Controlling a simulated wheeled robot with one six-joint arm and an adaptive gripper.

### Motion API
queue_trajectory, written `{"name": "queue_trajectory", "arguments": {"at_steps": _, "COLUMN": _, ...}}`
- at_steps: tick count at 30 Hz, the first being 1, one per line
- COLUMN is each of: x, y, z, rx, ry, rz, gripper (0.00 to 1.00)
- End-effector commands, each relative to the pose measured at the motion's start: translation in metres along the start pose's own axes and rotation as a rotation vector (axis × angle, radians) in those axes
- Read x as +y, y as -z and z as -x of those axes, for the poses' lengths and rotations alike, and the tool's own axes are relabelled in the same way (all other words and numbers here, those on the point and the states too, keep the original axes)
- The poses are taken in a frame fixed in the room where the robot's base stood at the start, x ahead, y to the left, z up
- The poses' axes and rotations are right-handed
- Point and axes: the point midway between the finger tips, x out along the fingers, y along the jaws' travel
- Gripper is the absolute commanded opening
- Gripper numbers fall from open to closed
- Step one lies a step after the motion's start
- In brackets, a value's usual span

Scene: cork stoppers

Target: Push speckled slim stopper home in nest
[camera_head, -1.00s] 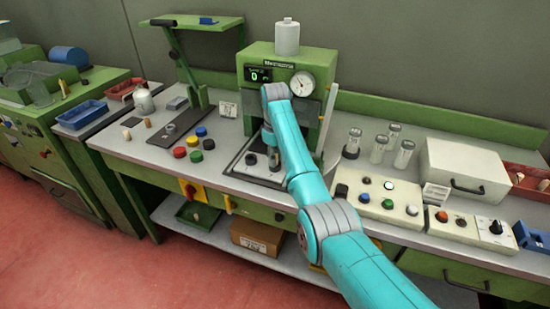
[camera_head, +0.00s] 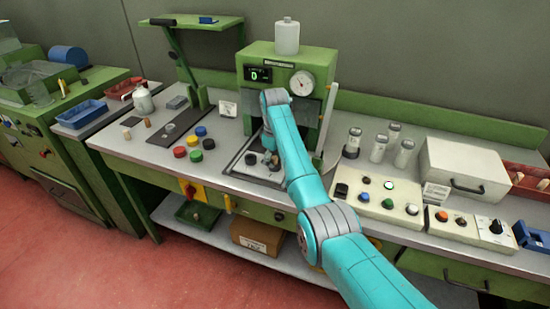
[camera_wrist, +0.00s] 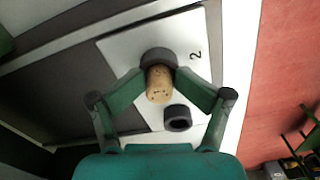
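In the wrist view a speckled tan cork stopper (camera_wrist: 159,86) lies between the fingertips of my gripper (camera_wrist: 160,79), which looks closed on its sides. Its far end meets a dark round nest (camera_wrist: 158,57) on a white plate marked "2"; how deep it sits I cannot tell. A second dark ring-shaped nest (camera_wrist: 178,118) on the plate looks empty. In the head view my gripper (camera_head: 272,158) is low over the plate under the green press (camera_head: 262,98), and the stopper is too small to make out.
Several coloured caps (camera_head: 195,142) stand left of the plate. A button box (camera_head: 378,198) and glass jars (camera_head: 378,148) stand to the right. The press's body and gauge (camera_head: 301,83) are close behind my arm.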

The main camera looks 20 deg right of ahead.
Motion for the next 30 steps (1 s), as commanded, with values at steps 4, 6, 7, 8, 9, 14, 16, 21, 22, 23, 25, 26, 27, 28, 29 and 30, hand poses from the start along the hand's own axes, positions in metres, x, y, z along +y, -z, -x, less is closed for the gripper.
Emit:
{"name": "queue_trajectory", "arguments": {"at_steps": 4, "x": -0.002, "y": -0.001, "z": -0.004, "rx": -0.006, "ry": 0.005, "rz": 0.001, "gripper": 0.9}}
{"name": "queue_trajectory", "arguments": {"at_steps": 6, "x": -0.001, "y": -0.001, "z": -0.002, "rx": -0.004, "ry": 0.003, "rz": 0.0, "gripper": 0.9}}
{"name": "queue_trajectory", "arguments": {"at_steps": 7, "x": -0.001, "y": -0.001, "z": -0.002, "rx": -0.004, "ry": 0.003, "rz": 0.0, "gripper": 0.9}}
{"name": "queue_trajectory", "arguments": {"at_steps": 8, "x": -0.001, "y": -0.001, "z": -0.002, "rx": -0.004, "ry": 0.002, "rz": 0.0, "gripper": 0.9}}
{"name": "queue_trajectory", "arguments": {"at_steps": 9, "x": 0.0, "y": -0.001, "z": -0.001, "rx": -0.003, "ry": 0.002, "rz": 0.0, "gripper": 0.9}}
{"name": "queue_trajectory", "arguments": {"at_steps": 14, "x": 0.0, "y": 0.0, "z": 0.003, "rx": -0.001, "ry": 0.0, "rz": -0.001, "gripper": 0.9}}
{"name": "queue_trajectory", "arguments": {"at_steps": 16, "x": 0.001, "y": 0.0, "z": 0.01, "rx": 0.001, "ry": -0.002, "rz": -0.001, "gripper": 0.9}}
{"name": "queue_trajectory", "arguments": {"at_steps": 21, "x": 0.001, "y": 0.0, "z": 0.035, "rx": 0.0, "ry": -0.001, "rz": 0.0, "gripper": 0.9}}
{"name": "queue_trajectory", "arguments": {"at_steps": 22, "x": 0.0, "y": 0.0, "z": 0.04, "rx": 0.0, "ry": -0.001, "rz": 0.0, "gripper": 0.9}}
{"name": "queue_trajectory", "arguments": {"at_steps": 23, "x": 0.0, "y": 0.0, "z": 0.045, "rx": 0.0, "ry": -0.001, "rz": 0.0, "gripper": 0.9}}
{"name": "queue_trajectory", "arguments": {"at_steps": 25, "x": 0.0, "y": 0.0, "z": 0.055, "rx": 0.0, "ry": -0.001, "rz": 0.0, "gripper": 0.9}}
{"name": "queue_trajectory", "arguments": {"at_steps": 26, "x": 0.0, "y": 0.0, "z": 0.059, "rx": -0.001, "ry": 0.0, "rz": 0.0, "gripper": 0.9}}
{"name": "queue_trajectory", "arguments": {"at_steps": 27, "x": 0.0, "y": 0.0, "z": 0.063, "rx": -0.002, "ry": 0.001, "rz": 0.0, "gripper": 0.9}}
{"name": "queue_trajectory", "arguments": {"at_steps": 28, "x": 0.0, "y": 0.0, "z": 0.065, "rx": -0.002, "ry": 0.001, "rz": 0.0, "gripper": 0.9}}
{"name": "queue_trajectory", "arguments": {"at_steps": 29, "x": 0.0, "y": 0.0, "z": 0.067, "rx": -0.002, "ry": 0.001, "rz": 0.0, "gripper": 0.9}}
{"name": "queue_trajectory", "arguments": {"at_steps": 30, "x": 0.0, "y": 0.0, "z": 0.07, "rx": -0.003, "ry": 0.001, "rz": 0.0, "gripper": 0.9}}
